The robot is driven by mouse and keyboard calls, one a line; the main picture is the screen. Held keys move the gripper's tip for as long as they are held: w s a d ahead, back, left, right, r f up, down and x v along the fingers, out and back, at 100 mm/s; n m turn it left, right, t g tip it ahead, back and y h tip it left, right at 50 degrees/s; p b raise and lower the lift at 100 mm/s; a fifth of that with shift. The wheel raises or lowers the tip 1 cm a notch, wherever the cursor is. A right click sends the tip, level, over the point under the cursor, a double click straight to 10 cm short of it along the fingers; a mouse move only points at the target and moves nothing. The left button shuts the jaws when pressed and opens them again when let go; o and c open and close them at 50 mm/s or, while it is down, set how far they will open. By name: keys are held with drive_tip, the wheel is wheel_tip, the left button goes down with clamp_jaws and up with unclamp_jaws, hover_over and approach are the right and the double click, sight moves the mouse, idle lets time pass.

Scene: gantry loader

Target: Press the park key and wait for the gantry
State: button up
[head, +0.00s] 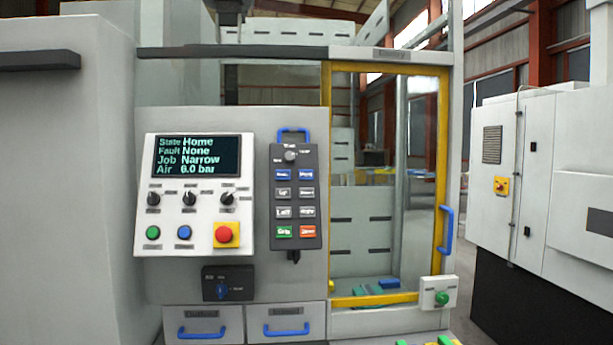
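The dark hand pendant (295,200) hangs on the grey front panel by a blue handle. It has a knob (290,156) at the top and two columns of keys. The two top keys are blue, a left one (283,174) and a right one (306,174); their labels are too small to read surely, so I cannot tell which is park. A green key and a red key form the bottom row. The screen (197,156) reads State Home, Fault None, Job Narrow, and an air value in bar. My gripper is not in view. The gantry itself is not clearly visible.
Left of the pendant is a white console with a red stop button (225,234). The yellow-framed door (441,150) with a blue handle (446,230) looks shut. Below are two blue-handled drawers (202,330). A grey cabinet (510,180) stands at right.

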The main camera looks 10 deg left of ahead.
clamp_jaws()
idle(1.5)
